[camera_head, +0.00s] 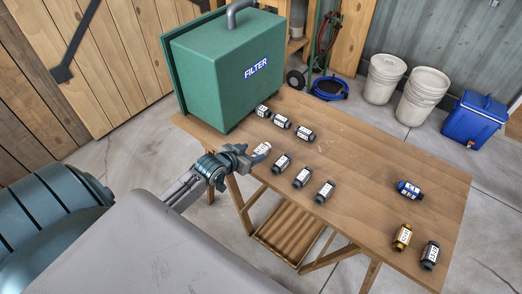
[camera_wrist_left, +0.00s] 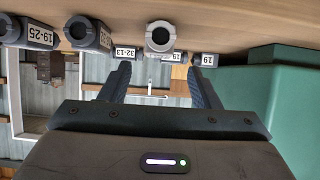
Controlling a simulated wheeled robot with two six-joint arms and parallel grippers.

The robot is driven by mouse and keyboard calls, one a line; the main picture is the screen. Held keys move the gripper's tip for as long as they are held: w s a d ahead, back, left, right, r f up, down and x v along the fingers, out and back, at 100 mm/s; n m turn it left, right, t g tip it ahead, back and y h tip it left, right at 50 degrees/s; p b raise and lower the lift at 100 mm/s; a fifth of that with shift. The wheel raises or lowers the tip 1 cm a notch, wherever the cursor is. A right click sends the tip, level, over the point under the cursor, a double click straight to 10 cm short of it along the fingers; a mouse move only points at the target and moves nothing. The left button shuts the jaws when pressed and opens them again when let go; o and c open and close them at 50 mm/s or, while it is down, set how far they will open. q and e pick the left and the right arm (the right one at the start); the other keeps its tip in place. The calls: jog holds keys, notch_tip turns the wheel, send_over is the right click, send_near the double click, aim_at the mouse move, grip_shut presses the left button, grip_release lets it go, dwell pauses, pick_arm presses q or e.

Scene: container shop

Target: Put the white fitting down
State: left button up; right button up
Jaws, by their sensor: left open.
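The white fitting (camera_head: 262,148) lies on the wooden table (camera_head: 345,160), near its edge by the green box. In the wrist view the white fitting (camera_wrist_left: 160,35) shows its round end with a dark hole, lying between the line of the two fingers and just past their tips. My left gripper (camera_head: 248,158) is right beside it at the table edge. In the wrist view the left gripper (camera_wrist_left: 160,76) has its fingers apart with nothing between them. I cannot tell whether a fingertip touches the fitting. My right gripper is not in view.
A green FILTER box (camera_head: 225,75) stands behind the fitting. Dark fittings (camera_head: 281,163) lie in a row close to its right; several more (camera_head: 281,121) lie behind. Blue (camera_head: 409,189), yellow (camera_head: 402,237) and dark (camera_head: 430,255) fittings lie at the right end. The table's middle is clear.

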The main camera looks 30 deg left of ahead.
aim_at(260, 149)
pick_arm(q)
jog(key=shift+p+x, duration=0.75)
jog(key=shift+x, duration=2.5)
jog(key=shift+s+d+f, duration=0.1)
jog(key=shift+s+f, duration=0.05)
jog(key=shift+f, duration=0.05)
jog(key=c, duration=1.2)
jog(key=shift+o, duration=0.2)
jog(key=shift+r, duration=0.15)
